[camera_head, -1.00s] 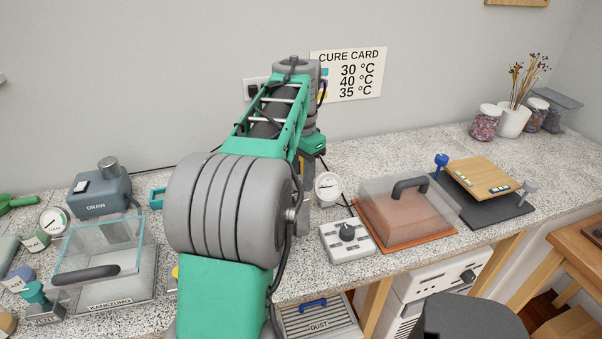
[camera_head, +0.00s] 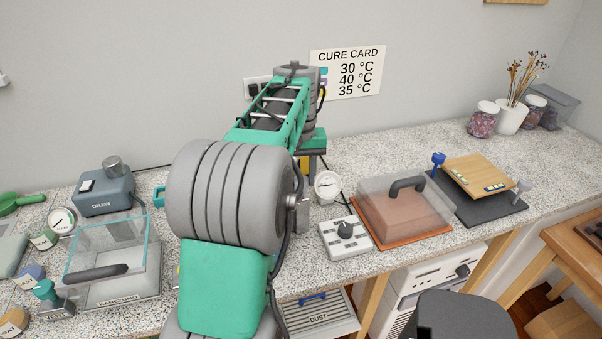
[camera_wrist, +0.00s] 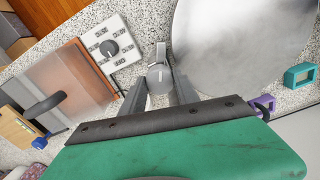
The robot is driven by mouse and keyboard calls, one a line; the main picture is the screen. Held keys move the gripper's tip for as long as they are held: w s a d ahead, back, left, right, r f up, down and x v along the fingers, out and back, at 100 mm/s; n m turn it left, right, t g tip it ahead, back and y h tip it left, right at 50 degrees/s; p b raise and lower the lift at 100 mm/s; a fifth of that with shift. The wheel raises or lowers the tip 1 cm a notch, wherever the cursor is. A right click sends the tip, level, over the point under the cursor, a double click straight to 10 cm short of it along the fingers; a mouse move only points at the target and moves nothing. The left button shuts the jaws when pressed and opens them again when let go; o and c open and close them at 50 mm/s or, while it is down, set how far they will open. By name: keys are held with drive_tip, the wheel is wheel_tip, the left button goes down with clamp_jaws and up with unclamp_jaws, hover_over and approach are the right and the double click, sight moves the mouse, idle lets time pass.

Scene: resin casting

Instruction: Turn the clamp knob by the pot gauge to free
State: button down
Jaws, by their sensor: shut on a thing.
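My gripper (camera_wrist: 159,76) shows in the wrist view, its two dark fingers closed on a small grey clamp knob (camera_wrist: 158,80). The knob sits beside a large round metal lid (camera_wrist: 235,45), which looks like the pot's. In the head view my arm hides the knob, the fingers and most of the pot. A white round dial, the likely pot gauge (camera_head: 327,186), stands just right of my arm. I cannot read the knob's setting or the dial's needle.
A white control box with a black dial (camera_head: 345,238) and a clear-lidded orange tray (camera_head: 405,210) stand right of the pot. A tilted wooden board (camera_head: 478,176) lies beyond.

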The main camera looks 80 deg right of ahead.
sight(300, 179)
drive_tip(key=n+p, duration=0.1)
drive_tip(key=n, duration=0.4)
drive_tip(key=shift+n, duration=0.3)
idle(0.4)
drive_tip(key=c, duration=0.9)
unclamp_jaws()
wheel_tip(300, 179, up, 8)
drive_tip(key=shift+f+b, duration=0.1)
drive_tip(key=shift+b, duration=0.2)
drive_tip(key=shift+w, duration=0.1)
